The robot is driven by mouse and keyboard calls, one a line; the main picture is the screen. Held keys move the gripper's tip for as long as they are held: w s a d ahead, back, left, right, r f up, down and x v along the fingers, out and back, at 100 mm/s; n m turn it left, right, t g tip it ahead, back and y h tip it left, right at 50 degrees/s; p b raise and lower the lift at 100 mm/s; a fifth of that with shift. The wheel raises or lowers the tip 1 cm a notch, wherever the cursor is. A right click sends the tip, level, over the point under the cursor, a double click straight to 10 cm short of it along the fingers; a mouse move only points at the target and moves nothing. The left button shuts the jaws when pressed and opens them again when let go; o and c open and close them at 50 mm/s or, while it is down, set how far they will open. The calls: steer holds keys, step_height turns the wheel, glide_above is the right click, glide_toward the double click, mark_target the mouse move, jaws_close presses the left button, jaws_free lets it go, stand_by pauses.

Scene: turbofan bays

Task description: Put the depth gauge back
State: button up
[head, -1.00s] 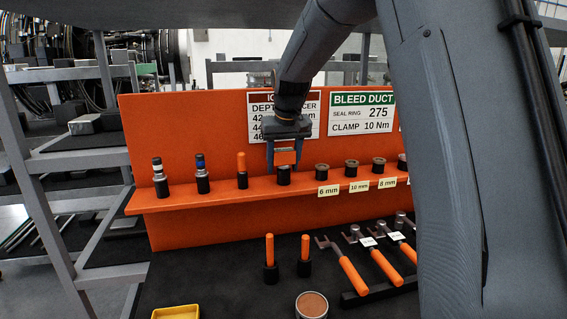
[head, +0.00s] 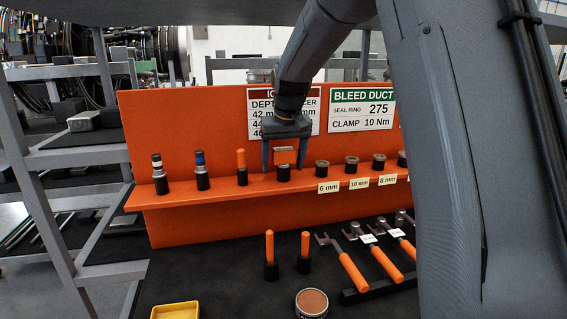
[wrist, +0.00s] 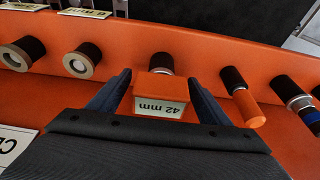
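The depth gauge is an orange block labelled 42 mm (wrist: 160,95), between my fingers in the wrist view; its label also shows in the head view (head: 284,149). It lines up with a short black holder (head: 283,174) on the orange shelf, partly seen behind it in the wrist view (wrist: 160,63). How deep it sits there is hidden. My gripper (head: 284,167) is open around the block, with a gap on each side in the wrist view (wrist: 158,92).
On the shelf, an orange-handled tool (head: 241,168) stands close left of my gripper, with a blue-banded tool (head: 202,171) beyond. The orange back panel (head: 200,120) rises close behind. Forked orange-handled tools (head: 352,270) lie below.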

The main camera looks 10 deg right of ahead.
mark_target(284, 149)
steer(key=shift+r, duration=0.1)
steer(key=shift+b+v, duration=1.35)
steer(key=shift+v, duration=2.5)
